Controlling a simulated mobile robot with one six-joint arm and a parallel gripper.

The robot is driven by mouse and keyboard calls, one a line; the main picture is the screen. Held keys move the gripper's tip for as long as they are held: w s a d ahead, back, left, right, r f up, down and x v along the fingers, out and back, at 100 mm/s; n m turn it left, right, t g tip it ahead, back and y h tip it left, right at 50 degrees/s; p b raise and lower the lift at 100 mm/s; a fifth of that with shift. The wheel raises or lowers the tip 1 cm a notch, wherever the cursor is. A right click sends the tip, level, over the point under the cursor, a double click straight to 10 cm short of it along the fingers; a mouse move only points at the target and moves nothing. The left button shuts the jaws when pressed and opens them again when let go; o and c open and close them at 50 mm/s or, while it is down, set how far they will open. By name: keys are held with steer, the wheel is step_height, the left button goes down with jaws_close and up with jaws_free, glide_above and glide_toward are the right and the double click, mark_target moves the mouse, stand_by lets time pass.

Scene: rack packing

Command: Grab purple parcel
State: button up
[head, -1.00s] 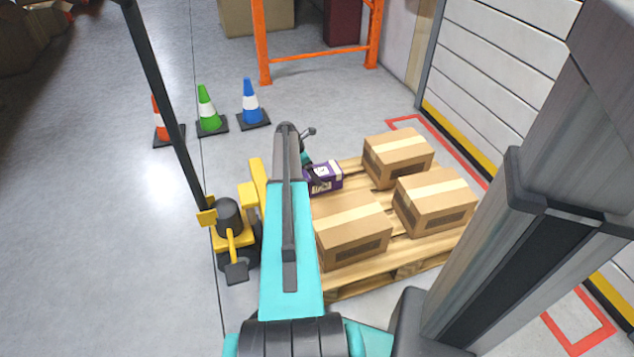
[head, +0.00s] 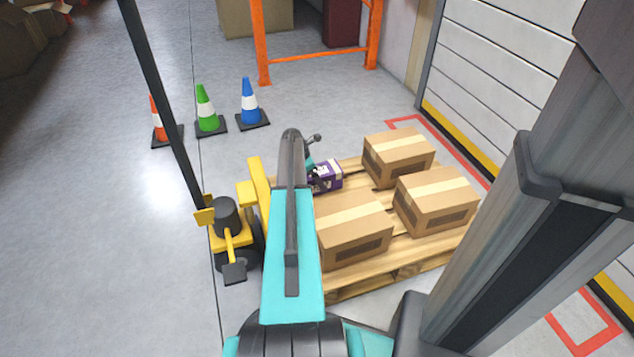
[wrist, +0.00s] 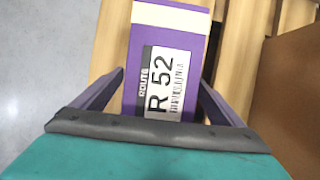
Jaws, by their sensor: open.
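The purple parcel (head: 328,177) lies on the wooden pallet (head: 405,250), at its far left corner in the head view. In the wrist view the purple parcel (wrist: 184,50) has a pale tape band across its top and a white label reading "ROUTE R 52". My gripper (wrist: 160,88) is open, with one finger on each side of the parcel's near end. Gaps show between the fingers and the parcel's sides. My arm hides part of the parcel in the head view.
Several cardboard boxes share the pallet; one (head: 352,230) is near the parcel. A yellow pallet jack (head: 232,238) stands left of the pallet. Green (head: 207,108) and blue (head: 249,102) cones stand beyond on open floor. A shutter wall (head: 505,60) is at right.

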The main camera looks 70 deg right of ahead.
steer(key=shift+s+d+f, duration=0.15)
steer(key=shift+f, duration=0.35)
steer(key=shift+r, duration=0.1)
steer(key=c, duration=1.5)
steer(key=shift+c, duration=0.2)
steer(key=shift+r+p, duration=1.85)
steer(key=shift+r, duration=3.15)
